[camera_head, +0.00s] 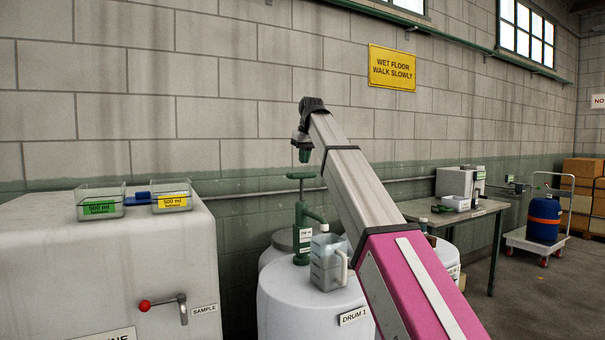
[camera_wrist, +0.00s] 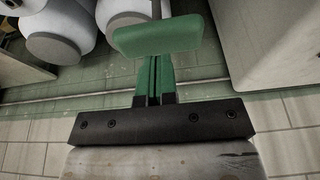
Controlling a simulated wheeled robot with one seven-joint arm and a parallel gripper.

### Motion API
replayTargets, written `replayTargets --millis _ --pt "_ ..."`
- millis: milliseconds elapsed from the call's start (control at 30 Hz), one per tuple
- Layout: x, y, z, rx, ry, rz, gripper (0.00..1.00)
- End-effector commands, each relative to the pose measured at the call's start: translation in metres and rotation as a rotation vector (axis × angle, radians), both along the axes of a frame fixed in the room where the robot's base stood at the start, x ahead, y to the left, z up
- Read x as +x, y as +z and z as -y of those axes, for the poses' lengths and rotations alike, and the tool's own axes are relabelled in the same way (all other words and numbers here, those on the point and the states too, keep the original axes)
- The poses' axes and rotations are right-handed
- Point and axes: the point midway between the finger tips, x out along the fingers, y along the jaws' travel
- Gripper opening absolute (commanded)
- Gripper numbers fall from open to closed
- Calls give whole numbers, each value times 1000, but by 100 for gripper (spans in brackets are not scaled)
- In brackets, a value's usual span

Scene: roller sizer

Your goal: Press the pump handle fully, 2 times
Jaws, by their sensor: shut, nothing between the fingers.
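The green pump stands on the white drum labelled DRUM 1 (camera_head: 300,300), with its body (camera_head: 302,250) beside a grey jug. Its thin rod rises well above the body in the head view. In the wrist view the green pump handle (camera_wrist: 155,36) is a wide bar just beyond the fingertips of my gripper (camera_wrist: 154,60). The fingers are shut together and empty. I cannot tell whether they touch the handle.
The grey jug (camera_head: 328,264) stands on the drum near the spout. A white machine (camera_head: 110,260) with two labelled trays on top is at the left. A table (camera_head: 455,212) and a cart with a blue drum (camera_head: 544,219) are at the right. The wall is close behind.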

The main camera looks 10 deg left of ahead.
Motion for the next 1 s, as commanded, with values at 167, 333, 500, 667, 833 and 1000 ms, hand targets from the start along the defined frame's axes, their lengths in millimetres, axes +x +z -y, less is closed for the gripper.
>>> replayTargets --millis 167,333,500,667,833,1000 --pt "-5 26 4 1 0 1 0" --pt "-8 35 6 1 0 1 0" --pt "-8 36 6 1 0 1 0" --pt "-8 36 6 1 0 1 0" --pt "-8 36 6 1 0 1 0" --pt "-8 36 6 1 0 1 0"
